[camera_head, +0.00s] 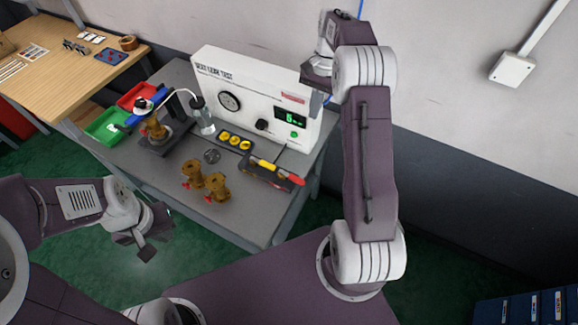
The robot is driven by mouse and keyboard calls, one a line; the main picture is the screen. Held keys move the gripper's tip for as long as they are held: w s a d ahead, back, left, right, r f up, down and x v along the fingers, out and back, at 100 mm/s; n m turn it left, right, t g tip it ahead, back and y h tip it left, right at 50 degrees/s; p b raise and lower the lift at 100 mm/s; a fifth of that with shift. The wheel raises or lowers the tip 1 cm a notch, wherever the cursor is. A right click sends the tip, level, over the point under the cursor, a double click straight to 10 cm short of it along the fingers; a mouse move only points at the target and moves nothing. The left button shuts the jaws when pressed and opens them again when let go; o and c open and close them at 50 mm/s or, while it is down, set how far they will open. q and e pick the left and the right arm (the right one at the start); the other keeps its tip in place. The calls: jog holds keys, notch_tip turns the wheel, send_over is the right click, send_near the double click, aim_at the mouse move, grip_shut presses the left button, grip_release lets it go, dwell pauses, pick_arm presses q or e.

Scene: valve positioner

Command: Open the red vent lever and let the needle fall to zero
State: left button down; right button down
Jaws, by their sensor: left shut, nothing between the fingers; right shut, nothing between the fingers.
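The white test panel (245,85) stands at the back of the grey bench. Its round dark dial gauge (230,101) is on the left of the face; the needle is too small to read. A lit green display (291,117) shows a digit like 6. I cannot make out a red vent lever; a small red label (293,98) sits above the display. My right gripper (316,77) is shut and empty at the panel's upper right corner, hiding part of it; I cannot tell if it touches. My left gripper (140,246) is shut and empty, low left of the bench.
Brass valves (192,173) with red parts stand on the bench (245,215). Another brass valve (155,130) sits on a dark stand. Green bin (105,126), red bin (137,96) and a tool tray with screwdrivers (272,173) are nearby. The bench's front right is clear.

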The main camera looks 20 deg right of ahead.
aim_at(292, 177)
jog(key=shift+m, duration=0.3)
jog(key=s+p+x, duration=0.1)
jog(key=x, duration=0.6)
jog(key=s+a+p+x, duration=0.1)
jog(key=p+x, duration=0.1)
jog(key=x, duration=0.5)
jog(key=s+a+p+x, duration=0.1)
jog(key=x, duration=0.7)
jog(key=shift+s+r+p, duration=0.3)
jog(key=shift+s, duration=0.1)
jog(key=shift+d, duration=0.1)
